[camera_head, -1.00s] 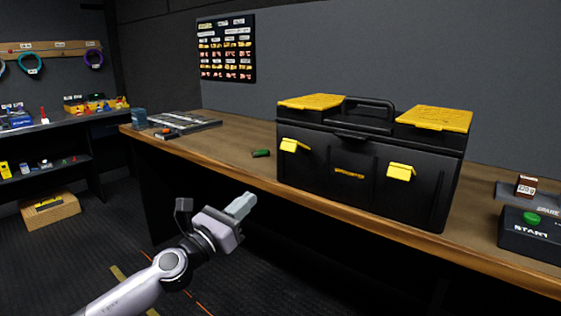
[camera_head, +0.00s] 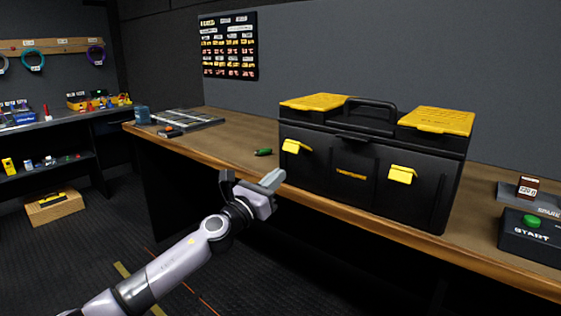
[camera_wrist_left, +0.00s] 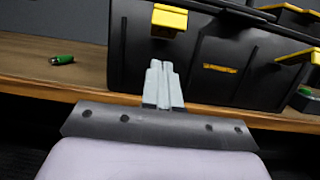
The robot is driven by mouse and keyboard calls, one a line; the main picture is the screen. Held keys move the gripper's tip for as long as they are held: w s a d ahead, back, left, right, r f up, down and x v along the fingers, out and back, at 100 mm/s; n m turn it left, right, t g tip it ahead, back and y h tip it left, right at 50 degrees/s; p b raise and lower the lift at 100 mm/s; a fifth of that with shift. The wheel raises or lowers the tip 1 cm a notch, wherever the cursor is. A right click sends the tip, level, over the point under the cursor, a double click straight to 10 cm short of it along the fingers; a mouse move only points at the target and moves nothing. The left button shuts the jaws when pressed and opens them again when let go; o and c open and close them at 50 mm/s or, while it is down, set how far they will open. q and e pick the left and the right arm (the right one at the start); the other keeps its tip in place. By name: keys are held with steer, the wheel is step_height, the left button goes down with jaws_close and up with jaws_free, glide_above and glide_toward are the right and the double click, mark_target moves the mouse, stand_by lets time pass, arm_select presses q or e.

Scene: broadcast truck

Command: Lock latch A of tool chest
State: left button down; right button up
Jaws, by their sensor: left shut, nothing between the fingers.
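The black tool chest (camera_head: 330,180) with yellow lid panels stands on the wooden bench. Its front carries two yellow latches, a left one (camera_head: 296,146) and a right one (camera_head: 402,174); both stick out from the front. I cannot read which is latch A. My left gripper (camera_head: 273,179) is shut and empty, in front of the bench edge, below and left of the left latch and apart from the chest. In the left wrist view the closed fingers (camera_wrist_left: 162,84) point toward the chest (camera_wrist_left: 215,85), just below the left latch (camera_wrist_left: 169,18). My right gripper is not in view.
The wooden bench (camera_head: 235,149) has its front edge close to my left gripper. A small green item (camera_head: 263,152) lies left of the chest. A black box with a green START button (camera_head: 532,221) stands at the right. The floor before the bench is free.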

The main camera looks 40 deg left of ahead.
mark_target(298, 149)
arm_select(q)
steer(key=w+r+p, duration=0.2)
steer(key=r, duration=0.1)
steer(key=shift+w+r, duration=0.1)
steer(key=shift+r, duration=0.15)
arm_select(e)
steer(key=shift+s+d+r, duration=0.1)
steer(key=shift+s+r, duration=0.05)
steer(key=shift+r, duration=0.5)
arm_select(q)
steer(key=shift+d, duration=0.1)
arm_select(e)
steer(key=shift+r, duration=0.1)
arm_select(q)
steer(key=shift+r+p, duration=0.3)
steer(key=shift+p, duration=0.35)
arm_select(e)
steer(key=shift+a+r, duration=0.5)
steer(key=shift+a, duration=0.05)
